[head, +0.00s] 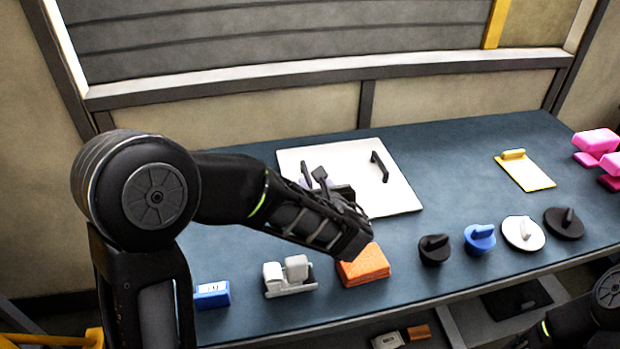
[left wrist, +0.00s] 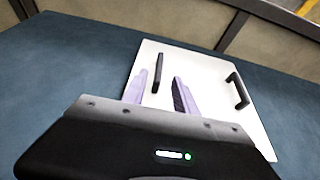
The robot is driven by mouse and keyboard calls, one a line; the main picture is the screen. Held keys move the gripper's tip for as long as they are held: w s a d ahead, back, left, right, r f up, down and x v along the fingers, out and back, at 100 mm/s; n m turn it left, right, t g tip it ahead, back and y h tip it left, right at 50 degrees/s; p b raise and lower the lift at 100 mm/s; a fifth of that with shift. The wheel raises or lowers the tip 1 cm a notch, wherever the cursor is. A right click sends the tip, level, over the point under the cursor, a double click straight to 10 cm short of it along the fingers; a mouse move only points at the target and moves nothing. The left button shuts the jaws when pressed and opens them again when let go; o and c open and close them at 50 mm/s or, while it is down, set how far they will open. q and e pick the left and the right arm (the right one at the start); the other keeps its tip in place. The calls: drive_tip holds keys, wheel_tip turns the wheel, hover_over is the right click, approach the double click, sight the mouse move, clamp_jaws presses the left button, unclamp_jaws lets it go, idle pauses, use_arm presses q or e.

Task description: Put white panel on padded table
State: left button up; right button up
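The white panel (head: 402,193) lies flat on the dark blue table (head: 450,160), towards its back left, with two black bar handles on top. My left gripper (head: 314,178) is over the left part of the panel and hides some of it. In the left wrist view, the gripper's two pale purple fingers (left wrist: 160,88) stand apart, near the panel's left handle (left wrist: 158,72). That handle shows in the gap just beyond the fingertips; I cannot tell whether they touch it. The right handle (left wrist: 238,90) is free. My right gripper is out of view.
Along the front edge are a blue box (head: 212,295), a grey holder (head: 290,277), orange cloths (head: 364,266) and several round handled pads (head: 480,239). The table between panel and board is clear.

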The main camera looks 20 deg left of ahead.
use_arm(q)
drive_tip(key=shift+v, duration=1.35)
drive_tip(key=shift+f, duration=0.1)
